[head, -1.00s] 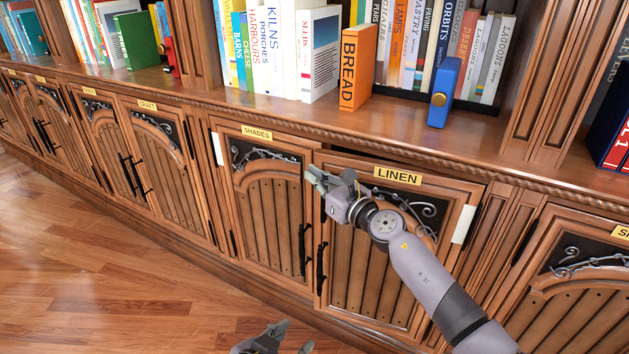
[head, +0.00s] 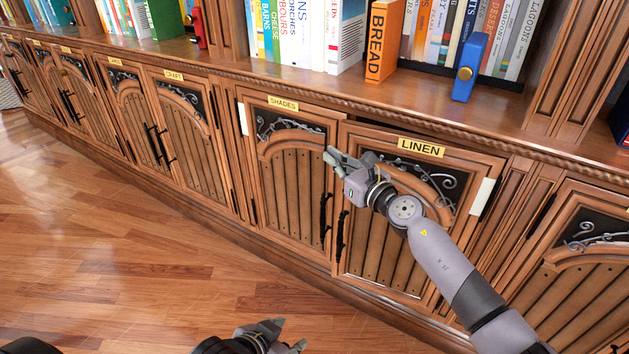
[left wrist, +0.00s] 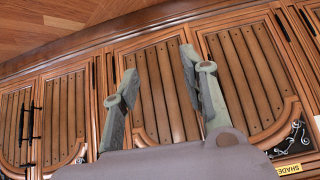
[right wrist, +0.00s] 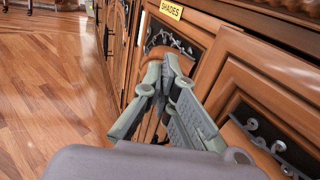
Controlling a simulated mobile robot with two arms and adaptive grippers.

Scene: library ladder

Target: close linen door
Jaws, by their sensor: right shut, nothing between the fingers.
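The linen door (head: 387,254) is a wooden cabinet door with a yellow LINEN label (head: 421,147) and a black handle (head: 341,235) near its left edge. It stands slightly ajar, with a dark gap above its top edge. My right gripper (head: 334,158) is shut and empty in front of the door's upper left corner. I cannot tell whether it touches the door. It also shows in the right wrist view (right wrist: 165,60). My left gripper (head: 288,334) is open and empty, low at the bottom of the head view. Its spread fingers show in the left wrist view (left wrist: 160,75).
The shades door (head: 290,185) is shut left of the linen door. Several more cabinet doors continue leftward. A shelf above holds books, including an orange BREAD book (head: 385,40) and a blue bookend (head: 467,67). The wooden floor (head: 140,270) in front is clear.

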